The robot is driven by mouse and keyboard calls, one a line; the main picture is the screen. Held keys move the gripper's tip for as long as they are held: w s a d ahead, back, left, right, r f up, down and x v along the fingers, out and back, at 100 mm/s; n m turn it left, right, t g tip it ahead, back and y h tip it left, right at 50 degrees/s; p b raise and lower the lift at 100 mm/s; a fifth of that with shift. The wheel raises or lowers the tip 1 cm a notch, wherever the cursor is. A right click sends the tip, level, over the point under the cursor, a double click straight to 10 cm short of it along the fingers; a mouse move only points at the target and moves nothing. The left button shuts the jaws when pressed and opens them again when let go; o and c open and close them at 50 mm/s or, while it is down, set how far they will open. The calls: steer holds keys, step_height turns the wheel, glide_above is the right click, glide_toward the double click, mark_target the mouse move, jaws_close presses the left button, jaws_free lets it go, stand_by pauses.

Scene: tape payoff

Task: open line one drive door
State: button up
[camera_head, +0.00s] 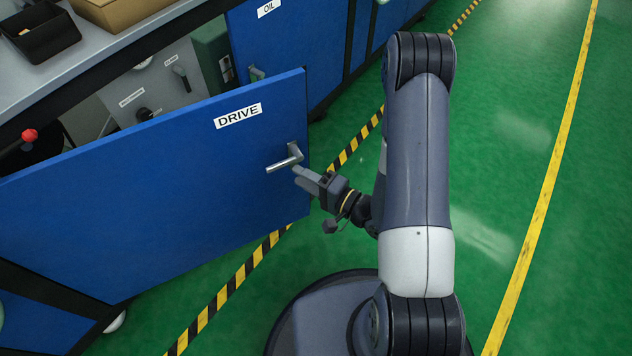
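The blue drive door (170,190) stands swung out from the machine at the left, with a white "DRIVE" label (238,116) near its top edge. Its metal lever handle (285,161) sits near the right edge of the door. My gripper (300,176) is just below and to the right of the handle, close to the door's face. Its fingers point left toward the door. Whether they touch the handle or the door, and how far apart they are, I cannot tell.
Behind the door, the open bay shows a grey panel (160,85) with a dark knob and a switch. A red knob (29,135) is at far left. A black bin (40,32) and cardboard box (115,10) sit on the bench. An "OIL" door (300,40) is beyond. Green floor (500,130) is clear at right.

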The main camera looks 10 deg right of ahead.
steer(key=shift+v, duration=1.8)
steer(key=shift+c, duration=0.4)
